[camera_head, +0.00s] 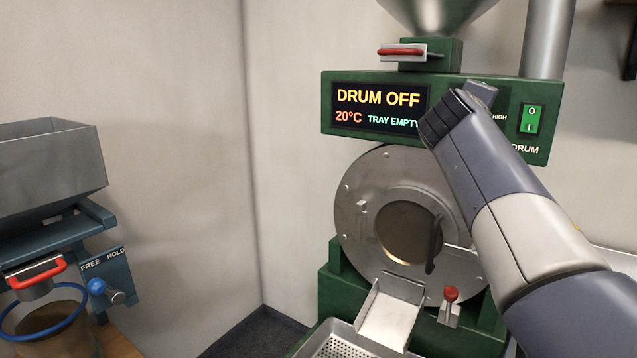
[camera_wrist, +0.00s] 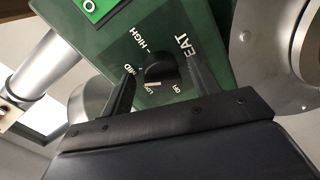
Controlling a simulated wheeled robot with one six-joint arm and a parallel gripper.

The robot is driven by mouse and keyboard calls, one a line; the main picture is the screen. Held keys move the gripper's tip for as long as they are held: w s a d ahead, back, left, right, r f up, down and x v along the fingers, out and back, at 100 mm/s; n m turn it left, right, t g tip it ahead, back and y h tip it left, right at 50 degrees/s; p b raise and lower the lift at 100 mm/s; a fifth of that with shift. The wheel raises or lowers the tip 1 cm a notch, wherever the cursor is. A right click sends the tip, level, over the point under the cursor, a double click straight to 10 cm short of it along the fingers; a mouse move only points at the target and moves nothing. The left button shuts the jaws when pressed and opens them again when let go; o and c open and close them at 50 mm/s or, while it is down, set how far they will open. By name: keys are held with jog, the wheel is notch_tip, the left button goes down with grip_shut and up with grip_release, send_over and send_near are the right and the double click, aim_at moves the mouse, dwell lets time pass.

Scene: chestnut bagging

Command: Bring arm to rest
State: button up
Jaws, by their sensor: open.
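My arm (camera_head: 530,220) reaches up from the lower right in the head view to the green control panel (camera_head: 390,135) of the roaster. Its end covers part of the panel, and the fingers are hard to make out there. In the wrist view my gripper (camera_wrist: 160,64) is open, with one finger on each side of a black heat knob (camera_wrist: 161,66). I cannot tell whether the fingers touch the knob. The knob's white mark appears to point near LOW.
The display (camera_head: 377,107) reads DRUM OFF, 20°C, TRAY EMPTY. A green drum switch (camera_head: 531,119) is to the right. Below are the round drum front (camera_head: 365,225), a red-knobbed lever (camera_head: 450,295) and a chute (camera_head: 391,314). A blue bagging stand (camera_head: 60,235) with a grey hopper stands left.

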jog(key=shift+f, duration=0.1)
dwell(0.3)
jog(key=f+b+v, duration=0.1)
jog(key=b+v, duration=0.1)
jog(key=v, duration=0.9)
jog(key=x, duration=0.3)
jog(key=p+x, duration=0.1)
jog(key=x, duration=0.3)
jog(key=r+x, duration=0.1)
jog(key=x, duration=0.3)
jog(key=shift+w+d+r+p, duration=0.1)
jog(key=shift+w+d+p, duration=0.1)
jog(key=shift+p, duration=0.2)
jog(key=shift+a+r+n+p, duration=0.2)
jog(key=shift+n+p, duration=0.2)
jog(key=shift+p, duration=0.3)
jog(key=n+p, duration=0.6)
jog(key=n, duration=0.1)
jog(key=n+h+p, duration=0.1)
jog(key=n+p, duration=0.5)
jog(key=n, duration=0.1)
jog(key=n+p, duration=0.7)
jog(key=shift+a+f+h, duration=0.15)
jog(key=shift+f+h, duration=0.1)
jog(key=shift+h, duration=0.15)
